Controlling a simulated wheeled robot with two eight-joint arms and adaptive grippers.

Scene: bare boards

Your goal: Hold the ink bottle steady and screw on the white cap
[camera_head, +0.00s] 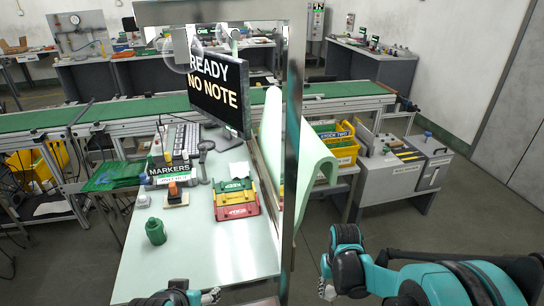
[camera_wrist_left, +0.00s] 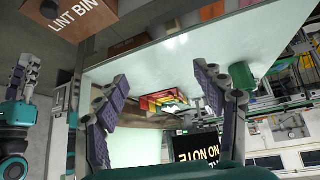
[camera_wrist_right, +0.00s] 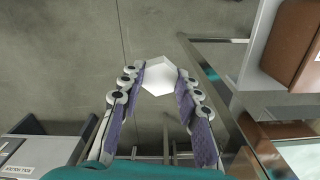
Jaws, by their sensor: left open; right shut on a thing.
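The ink bottle (camera_head: 155,231) is green and stands upright on the pale bench, left of the red and green trays. It also shows in the left wrist view (camera_wrist_left: 242,76), beyond one finger of my left gripper. My left gripper (camera_wrist_left: 160,88) is open and empty over the bench. In the head view only part of it (camera_head: 210,297) shows, at the near edge. My right gripper (camera_wrist_right: 162,82) is shut on the white cap (camera_wrist_right: 157,75), a six-sided piece between its fingertips. It holds the cap above the floor, right of the bench. The head view hardly shows this gripper (camera_head: 327,290).
A metal post (camera_head: 293,150) rises between my two arms. Red, yellow and green trays (camera_head: 236,199), a markers box (camera_head: 172,170) and a monitor (camera_head: 218,85) stand on the bench. The lint bin (camera_wrist_left: 72,20) shows in the left wrist view. The near bench is mostly clear.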

